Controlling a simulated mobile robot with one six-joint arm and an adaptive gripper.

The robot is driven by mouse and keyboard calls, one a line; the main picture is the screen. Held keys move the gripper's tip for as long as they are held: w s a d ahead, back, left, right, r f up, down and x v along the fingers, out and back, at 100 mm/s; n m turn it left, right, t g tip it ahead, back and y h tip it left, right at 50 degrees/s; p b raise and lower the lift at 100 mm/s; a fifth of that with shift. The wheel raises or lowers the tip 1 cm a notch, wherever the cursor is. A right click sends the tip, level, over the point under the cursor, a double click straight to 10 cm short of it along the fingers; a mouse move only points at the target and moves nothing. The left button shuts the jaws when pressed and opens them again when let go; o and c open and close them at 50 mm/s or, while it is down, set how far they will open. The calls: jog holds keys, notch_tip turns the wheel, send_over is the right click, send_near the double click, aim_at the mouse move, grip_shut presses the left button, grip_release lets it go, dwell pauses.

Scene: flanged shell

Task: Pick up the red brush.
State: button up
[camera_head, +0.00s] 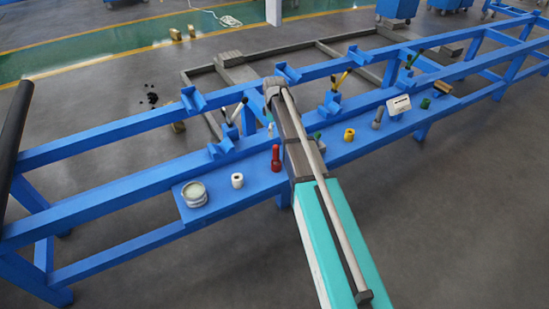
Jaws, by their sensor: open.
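The red brush (276,158) stands upright on the blue shelf (240,195) of the long blue frame, a little left of my arm. It is small and dark red, with a narrow upper part and a wider foot. My teal and grey arm reaches up the middle of the head view and passes close to the brush's right side in the picture. I cannot make out my gripper; its fingers do not show. Nothing is seen holding the brush.
Left of the brush are a white roll (237,180) and a round pale tin (195,194). Right of my arm are a yellow ring-like piece (349,135), a grey piece (377,118) and a white box (398,105). Blue rails (130,187) run behind the shelf. The front floor is clear.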

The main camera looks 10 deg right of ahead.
aim_at(275, 146)
jog(key=shift+f+b, duration=3.95)
jog(key=shift+f, duration=0.15)
jog(key=f+b, duration=0.3)
jog(key=shift+s+d+f, duration=0.1)
jog(key=shift+s+d, duration=0.1)
jog(key=shift+d, duration=0.1)
jog(key=shift+f+b, duration=1)
jog(key=shift+b, duration=0.1)
grip_shut()
